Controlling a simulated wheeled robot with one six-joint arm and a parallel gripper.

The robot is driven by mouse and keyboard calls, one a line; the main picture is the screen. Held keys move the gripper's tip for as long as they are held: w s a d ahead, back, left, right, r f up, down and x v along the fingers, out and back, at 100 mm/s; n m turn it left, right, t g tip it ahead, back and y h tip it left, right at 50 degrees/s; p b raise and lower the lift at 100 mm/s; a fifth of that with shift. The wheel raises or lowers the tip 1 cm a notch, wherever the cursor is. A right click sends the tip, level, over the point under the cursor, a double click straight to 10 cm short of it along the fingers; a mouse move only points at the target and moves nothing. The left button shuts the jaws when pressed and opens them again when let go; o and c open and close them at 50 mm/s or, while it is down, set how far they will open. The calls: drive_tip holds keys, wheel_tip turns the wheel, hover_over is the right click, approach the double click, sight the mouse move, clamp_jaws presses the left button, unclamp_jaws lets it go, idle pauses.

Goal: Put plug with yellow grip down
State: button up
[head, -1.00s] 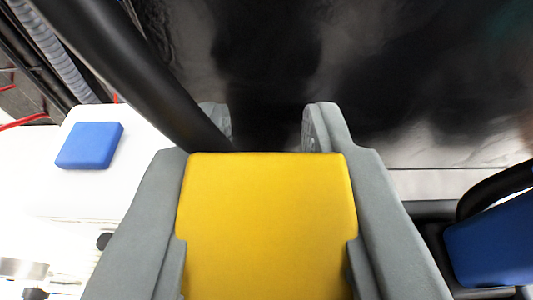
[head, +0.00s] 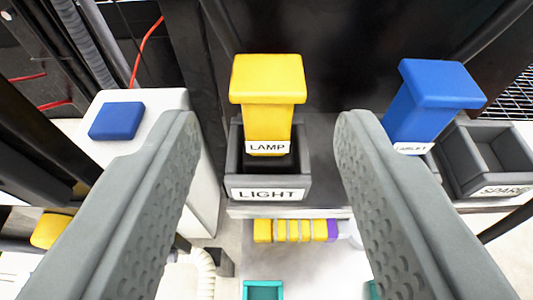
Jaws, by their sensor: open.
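The plug with yellow grip (head: 267,80), labelled LAMP, stands upright in the grey holder (head: 270,195) labelled LIGHT. Its lower end is hidden inside the holder. My gripper (head: 270,135) is open and empty, with one grey finger on either side of the view. The plug shows between the fingers, farther off and apart from both.
A blue-gripped plug (head: 432,95) stands to the right, close to the right finger. Beside it is a grey holder labelled SPARE (head: 490,160). A white box with a blue pad (head: 117,120) is at left. Several yellow pieces (head: 290,230) and a teal bin (head: 263,290) lie below.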

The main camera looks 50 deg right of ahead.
drive_tip(key=shift+v, duration=1.95)
drive_tip(key=shift+a, duration=0.1)
